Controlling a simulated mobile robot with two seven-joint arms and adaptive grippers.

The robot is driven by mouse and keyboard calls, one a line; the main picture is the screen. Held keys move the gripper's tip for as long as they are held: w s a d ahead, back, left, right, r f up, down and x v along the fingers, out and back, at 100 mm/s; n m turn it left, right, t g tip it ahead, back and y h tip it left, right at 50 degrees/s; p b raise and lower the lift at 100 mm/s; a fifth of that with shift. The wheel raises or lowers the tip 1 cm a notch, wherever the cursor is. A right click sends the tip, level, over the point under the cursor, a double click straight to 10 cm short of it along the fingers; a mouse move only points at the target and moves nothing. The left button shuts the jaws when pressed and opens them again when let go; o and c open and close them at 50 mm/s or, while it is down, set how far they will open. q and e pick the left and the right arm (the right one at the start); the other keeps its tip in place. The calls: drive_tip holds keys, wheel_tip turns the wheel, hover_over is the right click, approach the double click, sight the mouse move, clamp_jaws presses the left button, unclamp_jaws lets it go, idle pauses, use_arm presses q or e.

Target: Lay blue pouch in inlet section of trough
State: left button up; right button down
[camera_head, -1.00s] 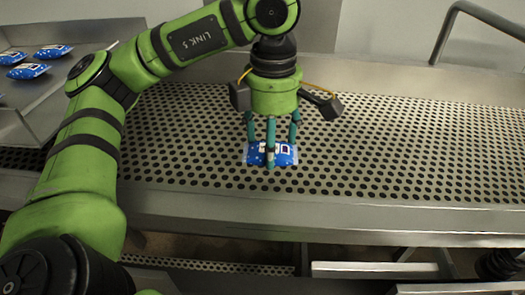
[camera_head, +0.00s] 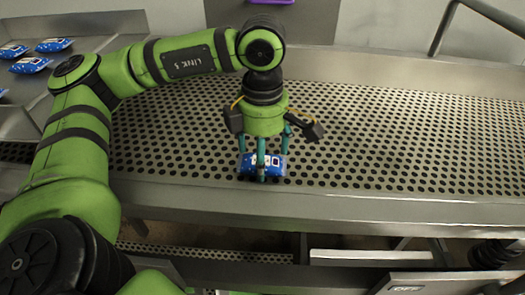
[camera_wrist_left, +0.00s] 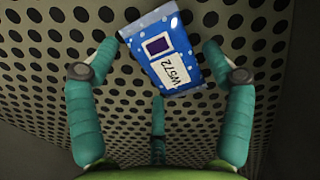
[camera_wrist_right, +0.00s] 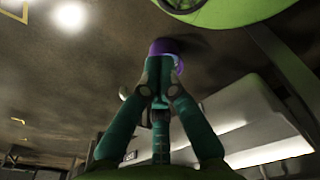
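The blue pouch (camera_head: 262,166) has white print and lies on the perforated floor of the trough (camera_head: 400,150), near its front edge. My left gripper (camera_head: 262,158) is over it with its fingers around it. In the left wrist view, the pouch (camera_wrist_left: 166,50) lies slanted between spread fingers, with small gaps to the fingertips, so the left gripper (camera_wrist_left: 158,65) looks open. My right gripper (camera_wrist_right: 160,65) shows only in its own wrist view. Its fingers come together at a small purple thing (camera_wrist_right: 165,46) that I cannot identify or tell if gripped.
Several more blue pouches (camera_head: 30,65) lie in a metal tray (camera_head: 75,98) at the upper left. A metal rail (camera_head: 447,30) stands at the upper right. A dark opening with metal bars lies below the trough's front edge (camera_head: 400,207). The perforated floor right of the pouch is clear.

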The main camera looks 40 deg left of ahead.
idle(0.3)
use_arm(q)
drive_tip(key=shift+r, duration=0.55)
wheel_tip(320, 180, up, 5)
drive_tip(key=shift+r+b, duration=0.15)
drive_tip(key=shift+b, duration=0.45)
wheel_tip(320, 180, up, 6)
drive_tip(key=shift+p, duration=0.45)
